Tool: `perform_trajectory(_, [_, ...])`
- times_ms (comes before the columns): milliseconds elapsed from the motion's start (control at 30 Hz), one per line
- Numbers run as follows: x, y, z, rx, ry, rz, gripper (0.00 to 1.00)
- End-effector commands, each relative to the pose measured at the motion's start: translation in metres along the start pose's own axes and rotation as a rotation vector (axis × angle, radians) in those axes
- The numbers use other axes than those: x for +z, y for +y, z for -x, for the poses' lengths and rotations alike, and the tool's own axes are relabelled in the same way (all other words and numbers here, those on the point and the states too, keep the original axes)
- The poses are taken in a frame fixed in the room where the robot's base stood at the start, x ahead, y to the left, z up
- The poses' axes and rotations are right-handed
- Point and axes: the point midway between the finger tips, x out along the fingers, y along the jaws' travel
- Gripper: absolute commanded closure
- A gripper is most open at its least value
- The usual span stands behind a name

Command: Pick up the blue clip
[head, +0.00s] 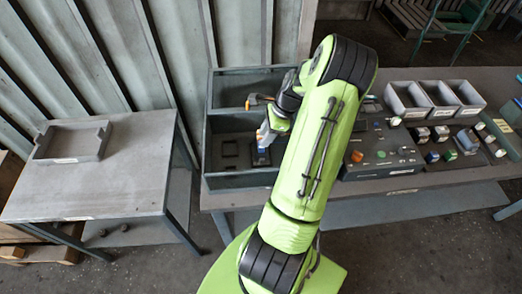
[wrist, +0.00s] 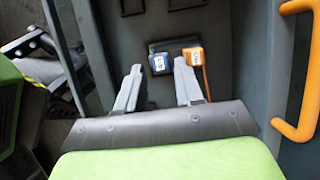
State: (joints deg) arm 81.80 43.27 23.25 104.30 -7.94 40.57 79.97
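The blue clip (wrist: 160,63) is a small blue block with a white label on a dark base inside the grey housing. An orange clip (wrist: 191,58) sits just to its right on the same base. My gripper (wrist: 157,68) is open and empty in the wrist view. Its two light grey fingers point toward the clips, the blue clip lying between and just beyond the tips. I cannot tell the remaining depth. In the head view my gripper (head: 268,132) hangs inside the housing, above a small blue part (head: 262,153); my arm hides the housing's right side.
The grey housing (head: 240,181) has raised walls around the clips. An orange handle (wrist: 304,125) stands close on the right in the wrist view. Grey bins (head: 408,111) and a control panel (head: 385,158) stand on the bench to the right. A side table (head: 100,190) stands left.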

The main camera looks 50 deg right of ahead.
Motion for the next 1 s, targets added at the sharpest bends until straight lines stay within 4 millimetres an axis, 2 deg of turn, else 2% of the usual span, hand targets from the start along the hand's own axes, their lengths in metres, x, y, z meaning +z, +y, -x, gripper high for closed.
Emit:
perform_trajectory(367, [-0.004, 0.0, -0.05, 0.001, 0.0, 0.0, 0.64])
perform_trajectory(600, [-0.002, 0.0, -0.047, 0.0, 0.001, 0.0, 0.64])
perform_trajectory(767, [-0.002, 0.0, -0.047, 0.0, 0.001, 0.0, 0.88])
perform_trajectory(1000, [-0.001, 0.0, -0.046, 0.0, 0.001, 0.0, 0.9])
